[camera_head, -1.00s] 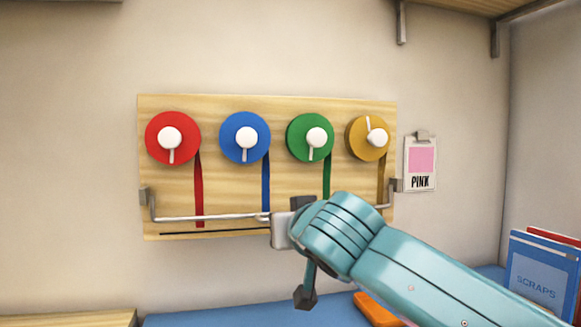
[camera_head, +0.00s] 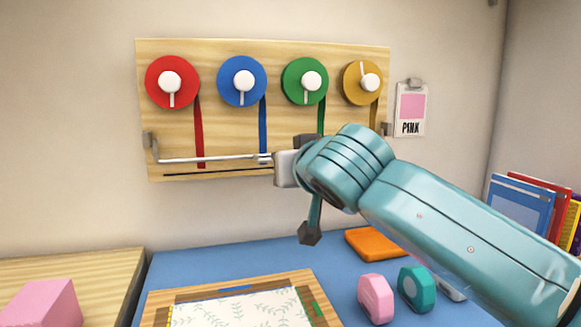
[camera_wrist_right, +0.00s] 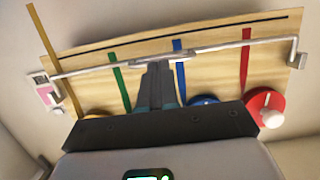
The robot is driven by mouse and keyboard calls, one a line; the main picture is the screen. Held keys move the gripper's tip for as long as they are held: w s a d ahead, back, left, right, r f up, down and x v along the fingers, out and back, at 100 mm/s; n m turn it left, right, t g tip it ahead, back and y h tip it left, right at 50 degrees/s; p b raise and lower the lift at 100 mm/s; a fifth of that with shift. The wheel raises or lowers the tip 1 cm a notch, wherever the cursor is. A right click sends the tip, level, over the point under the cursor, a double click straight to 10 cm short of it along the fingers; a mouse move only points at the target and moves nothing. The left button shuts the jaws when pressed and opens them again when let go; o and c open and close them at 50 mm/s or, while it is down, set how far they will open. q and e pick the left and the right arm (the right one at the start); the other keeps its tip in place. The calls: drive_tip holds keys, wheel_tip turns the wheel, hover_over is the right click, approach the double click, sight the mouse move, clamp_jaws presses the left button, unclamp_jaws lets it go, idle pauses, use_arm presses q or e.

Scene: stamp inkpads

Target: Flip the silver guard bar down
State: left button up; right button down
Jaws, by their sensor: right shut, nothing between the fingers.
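The silver guard bar (camera_head: 205,160) is a thin metal rod on side brackets. It lies low across the wooden wall board (camera_head: 228,130), just above a dark slot, in front of the ribbons' lower parts. My right gripper (camera_head: 266,158) is at the bar near its middle, its fingers shut with nothing between them. In the right wrist view the shut fingertips (camera_wrist_right: 160,66) overlap the bar (camera_wrist_right: 110,65); I cannot tell if they touch it. My right arm hides the bar's right part in the head view. My left gripper is not in view.
Red, blue, green and yellow ribbon spools (camera_head: 172,82) with white knobs top the board. A pink card (camera_head: 411,108) hangs to its right. Below, the blue desk mat (camera_head: 215,262) holds an orange pad (camera_head: 372,243), pink and teal items, and a framed sheet (camera_head: 240,312).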

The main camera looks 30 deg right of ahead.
drive_tip(key=f+v, duration=0.2)
drive_tip(key=v, duration=0.7)
drive_tip(key=shift+s+a+b, duration=0.15)
drive_tip(key=shift+s+b, duration=0.15)
drive_tip(key=shift+s, duration=0.35)
